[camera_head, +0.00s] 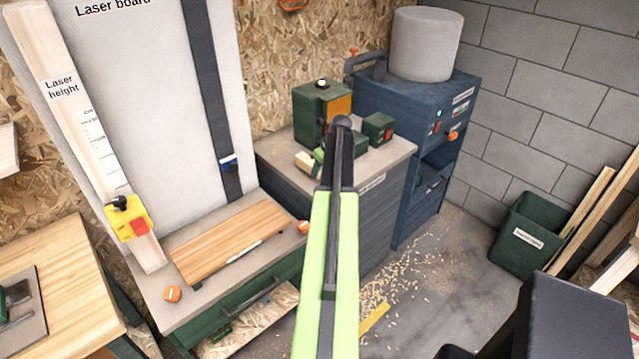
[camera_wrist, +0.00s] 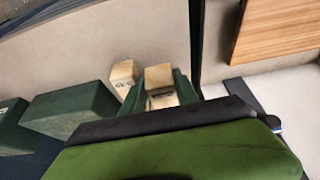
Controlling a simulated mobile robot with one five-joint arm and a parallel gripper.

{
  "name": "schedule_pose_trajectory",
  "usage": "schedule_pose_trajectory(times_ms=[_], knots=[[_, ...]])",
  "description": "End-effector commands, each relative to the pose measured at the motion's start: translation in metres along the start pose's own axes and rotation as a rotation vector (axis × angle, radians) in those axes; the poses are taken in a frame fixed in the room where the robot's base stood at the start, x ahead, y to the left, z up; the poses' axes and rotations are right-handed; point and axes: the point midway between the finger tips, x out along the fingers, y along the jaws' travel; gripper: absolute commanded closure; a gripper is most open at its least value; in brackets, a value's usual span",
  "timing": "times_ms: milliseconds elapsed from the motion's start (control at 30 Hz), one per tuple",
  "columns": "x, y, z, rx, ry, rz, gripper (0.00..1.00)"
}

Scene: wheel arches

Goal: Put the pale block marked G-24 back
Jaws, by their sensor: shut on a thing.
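In the wrist view my gripper (camera_wrist: 160,92) has its dark green fingers on either side of a pale block (camera_wrist: 159,75) and is shut on it. A label on this block's near side is too shaded to read. A second pale block (camera_wrist: 123,74) stands just left of it, with small dark lettering that I cannot read surely. Both are over the grey worktop. In the head view a pale block (camera_head: 306,162) shows at the worktop's front left. My arm hides most of the gripper there.
A dark green machine (camera_head: 313,112) and a smaller green box (camera_head: 378,129) stand on the grey worktop (camera_head: 398,150). A blue cabinet (camera_head: 415,95) with a grey cylinder is at the right. A wooden board (camera_head: 228,240) lies on the lower left bench.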

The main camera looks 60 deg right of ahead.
Motion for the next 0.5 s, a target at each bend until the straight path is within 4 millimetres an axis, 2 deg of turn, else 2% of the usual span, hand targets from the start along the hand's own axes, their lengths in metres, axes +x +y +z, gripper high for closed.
schedule_pose_trajectory(times_ms=[233, 500], knots=[[0.037, 0.001, 0.017, 0.000, 0.000, 0.000, 1.00], [0.035, 0.001, 0.016, 0.001, 0.000, 0.000, 1.00]])
